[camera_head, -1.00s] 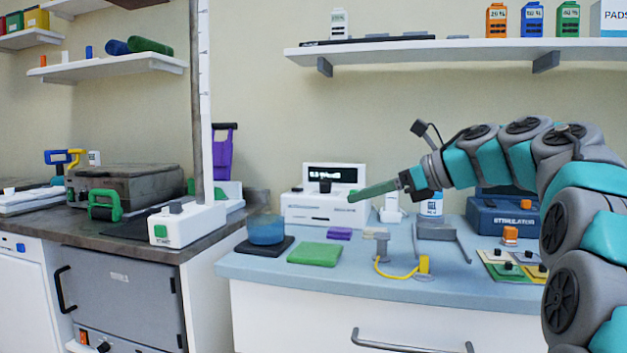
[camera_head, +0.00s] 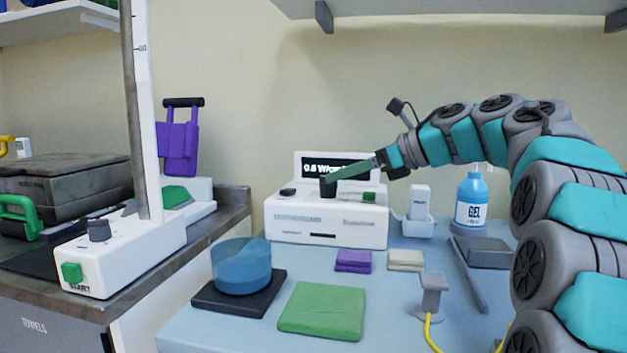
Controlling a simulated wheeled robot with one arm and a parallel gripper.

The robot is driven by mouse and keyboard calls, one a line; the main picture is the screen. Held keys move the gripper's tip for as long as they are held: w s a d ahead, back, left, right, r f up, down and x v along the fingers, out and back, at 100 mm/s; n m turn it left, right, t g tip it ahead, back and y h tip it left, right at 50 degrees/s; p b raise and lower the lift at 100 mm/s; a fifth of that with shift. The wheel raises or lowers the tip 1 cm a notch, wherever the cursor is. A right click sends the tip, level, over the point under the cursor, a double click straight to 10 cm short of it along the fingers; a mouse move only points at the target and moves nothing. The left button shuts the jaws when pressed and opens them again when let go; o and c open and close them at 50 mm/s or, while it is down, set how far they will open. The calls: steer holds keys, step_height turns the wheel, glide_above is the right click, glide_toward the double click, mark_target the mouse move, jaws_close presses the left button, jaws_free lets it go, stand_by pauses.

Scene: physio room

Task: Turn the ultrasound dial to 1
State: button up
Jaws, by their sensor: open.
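The ultrasound unit (camera_head: 290,222) is a white box on the blue counter. Its raised display (camera_head: 330,168) reads about 0.5 W/cm, with the right end hidden by my gripper. A black dial (camera_head: 328,189) stands on its top in the middle. My gripper (camera_head: 326,178) reaches in from the right, and its long green fingers end right at the dial. The fingers are open. I cannot tell whether they are around the dial, just above it, or touching it.
A green button (camera_head: 368,197) and a dark knob (camera_head: 288,192) flank the dial. A gel bottle (camera_head: 468,205) stands to the right. A blue bowl (camera_head: 242,268), green pad (camera_head: 322,310) and purple pad (camera_head: 353,262) lie in front. A white post device (camera_head: 120,255) stands at left.

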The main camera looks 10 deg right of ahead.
mark_target(320, 181)
steer(key=p+x, duration=0.1)
steer(key=x, duration=0.6)
steer(key=shift+f, duration=0.1)
jaws_close()
stand_by(0.3)
